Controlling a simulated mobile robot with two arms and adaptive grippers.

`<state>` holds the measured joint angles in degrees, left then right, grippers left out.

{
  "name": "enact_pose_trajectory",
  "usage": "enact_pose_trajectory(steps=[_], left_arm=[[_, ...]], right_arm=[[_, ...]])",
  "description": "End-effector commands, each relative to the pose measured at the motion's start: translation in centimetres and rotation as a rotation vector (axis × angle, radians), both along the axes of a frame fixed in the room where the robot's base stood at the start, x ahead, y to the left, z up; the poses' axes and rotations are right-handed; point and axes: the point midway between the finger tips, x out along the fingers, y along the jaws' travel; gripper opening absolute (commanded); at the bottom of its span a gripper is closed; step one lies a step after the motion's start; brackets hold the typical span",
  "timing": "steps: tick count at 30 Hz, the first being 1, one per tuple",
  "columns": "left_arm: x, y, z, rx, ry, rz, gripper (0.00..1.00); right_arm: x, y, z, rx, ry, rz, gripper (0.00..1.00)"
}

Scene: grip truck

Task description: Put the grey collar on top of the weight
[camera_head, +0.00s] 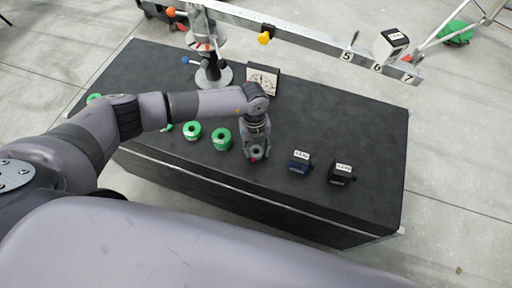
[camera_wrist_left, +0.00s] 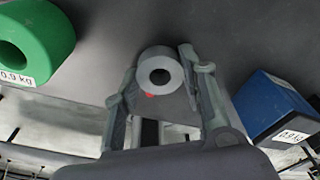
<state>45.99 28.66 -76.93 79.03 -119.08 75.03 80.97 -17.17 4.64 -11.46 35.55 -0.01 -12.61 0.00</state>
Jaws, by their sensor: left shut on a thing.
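My left gripper (camera_head: 257,153) is shut on the small grey collar (camera_head: 258,151), low over the black table near its front edge. In the left wrist view, the ring-shaped collar (camera_wrist_left: 178,72) sits between the two fingertips (camera_wrist_left: 158,68), with its hole showing. I cannot tell whether it touches the table. Several weights are in view, and I cannot tell which one is meant. A blue weight (camera_head: 299,164) and a black weight (camera_head: 341,176) stand right of the gripper. The blue one also shows in the left wrist view (camera_wrist_left: 268,105). My right gripper is out of view.
Green ring weights (camera_head: 221,140) stand in a row left of the gripper on the black table (camera_head: 350,120). A numbered beam (camera_head: 320,43) crosses behind, bearing a white holder with a black labelled block (camera_head: 394,38).

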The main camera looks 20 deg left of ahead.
Motion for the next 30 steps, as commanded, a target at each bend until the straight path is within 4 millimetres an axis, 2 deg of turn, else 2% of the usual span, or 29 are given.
enact_pose_trajectory(steps=[30], left_arm=[[0.0,0.0,2.0,0.0,0.0,0.0,0.18]], right_arm=[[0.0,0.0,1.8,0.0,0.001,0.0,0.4]])
